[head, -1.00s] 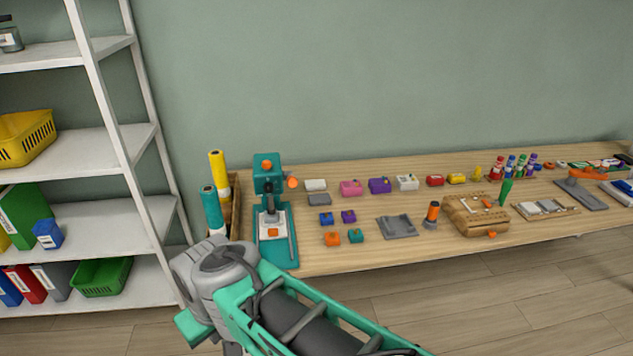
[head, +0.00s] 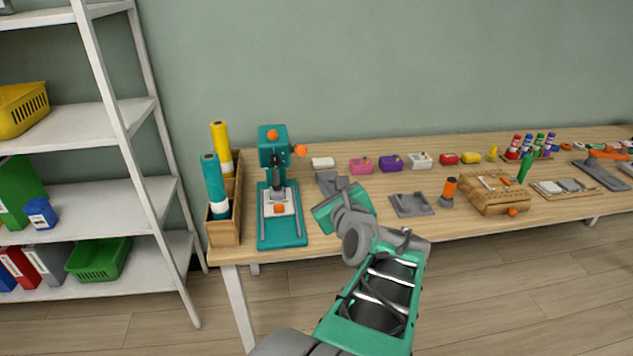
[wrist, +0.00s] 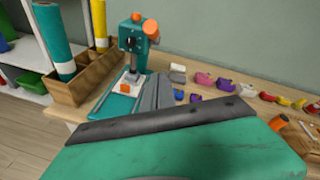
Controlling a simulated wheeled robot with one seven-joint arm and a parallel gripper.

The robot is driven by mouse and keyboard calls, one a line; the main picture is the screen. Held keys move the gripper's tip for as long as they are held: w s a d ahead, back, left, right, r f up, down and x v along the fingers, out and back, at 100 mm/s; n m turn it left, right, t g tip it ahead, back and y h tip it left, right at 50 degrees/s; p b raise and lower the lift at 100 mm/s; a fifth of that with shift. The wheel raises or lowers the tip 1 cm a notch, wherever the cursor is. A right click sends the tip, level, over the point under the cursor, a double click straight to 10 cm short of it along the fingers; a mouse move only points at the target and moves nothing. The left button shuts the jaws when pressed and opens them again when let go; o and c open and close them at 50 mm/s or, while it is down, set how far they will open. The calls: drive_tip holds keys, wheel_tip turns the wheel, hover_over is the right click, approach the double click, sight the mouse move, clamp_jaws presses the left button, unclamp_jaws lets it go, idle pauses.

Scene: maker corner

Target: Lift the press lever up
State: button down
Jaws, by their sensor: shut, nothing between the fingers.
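The teal press (head: 272,155) stands upright at the left end of the table, on a teal base with a pale plate and a small orange block. Its lever ends in an orange knob (head: 301,150) at the right of the press head. The press (wrist: 134,40) and knob (wrist: 151,28) also show in the wrist view, ahead of my gripper. My gripper (head: 327,182) is over the table, right of the press and lower in the picture than the knob, apart from it. In the wrist view its grey fingers (wrist: 155,92) are together and empty.
A wooden box (head: 226,215) with yellow and teal rolls stands left of the press. Small coloured blocks (head: 391,162), a grey tray (head: 411,204) and an orange-topped tool (head: 448,190) lie to the right. White shelves (head: 110,115) stand at the far left.

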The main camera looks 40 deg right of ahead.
sight(299, 149)
drive_tip(key=w+d+r, duration=0.1)
drive_tip(key=w+d, duration=0.2)
drive_tip(key=w, duration=0.7)
drive_tip(key=shift+d+r+p, duration=0.15)
drive_tip(key=shift+p, duration=0.15)
